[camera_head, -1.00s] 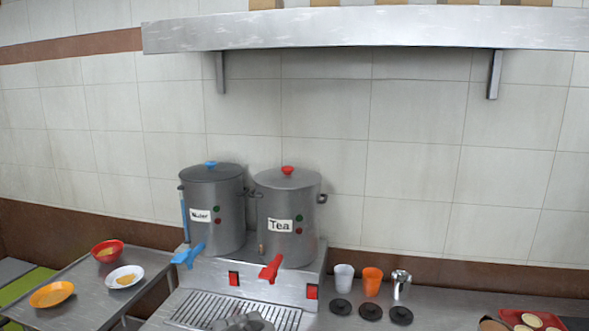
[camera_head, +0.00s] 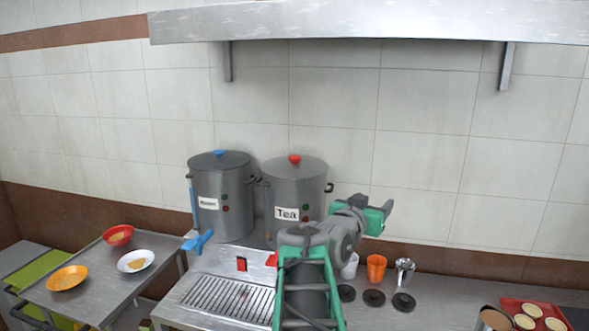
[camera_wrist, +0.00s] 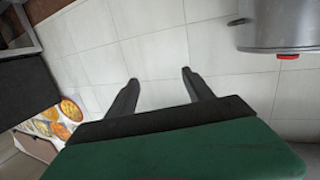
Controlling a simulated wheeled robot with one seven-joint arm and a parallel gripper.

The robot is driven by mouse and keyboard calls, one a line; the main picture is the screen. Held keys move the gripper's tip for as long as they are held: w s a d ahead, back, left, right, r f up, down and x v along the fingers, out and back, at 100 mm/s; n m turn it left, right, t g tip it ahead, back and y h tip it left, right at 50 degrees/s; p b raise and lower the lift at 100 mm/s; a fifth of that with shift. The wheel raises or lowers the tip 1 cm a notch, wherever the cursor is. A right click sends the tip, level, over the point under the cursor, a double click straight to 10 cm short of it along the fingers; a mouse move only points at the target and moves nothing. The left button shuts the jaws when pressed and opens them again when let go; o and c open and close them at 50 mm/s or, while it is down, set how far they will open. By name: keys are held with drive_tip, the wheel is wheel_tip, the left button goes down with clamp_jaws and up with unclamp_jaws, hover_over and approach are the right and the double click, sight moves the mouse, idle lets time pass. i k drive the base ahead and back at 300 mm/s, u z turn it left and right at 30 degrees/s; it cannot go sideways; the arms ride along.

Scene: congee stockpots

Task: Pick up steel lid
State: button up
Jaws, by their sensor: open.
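A grey steel lid (camera_head: 297,167) with a red knob (camera_head: 294,159) covers the pot labelled Tea (camera_head: 290,200). That view shows a steel pot (camera_wrist: 285,22) upside down at the upper right, with a red knob (camera_wrist: 289,57). My arm hides part of the Tea pot's lower front.
A white cup, an orange cup (camera_head: 376,266) and a metal cup (camera_head: 404,270) stand on the counter, with black discs in front. A red tray (camera_head: 540,308) is at the far right. A metal shelf (camera_head: 370,22) hangs above the pots.

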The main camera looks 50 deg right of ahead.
sight(294, 167)
drive_tip(key=i, duration=1)
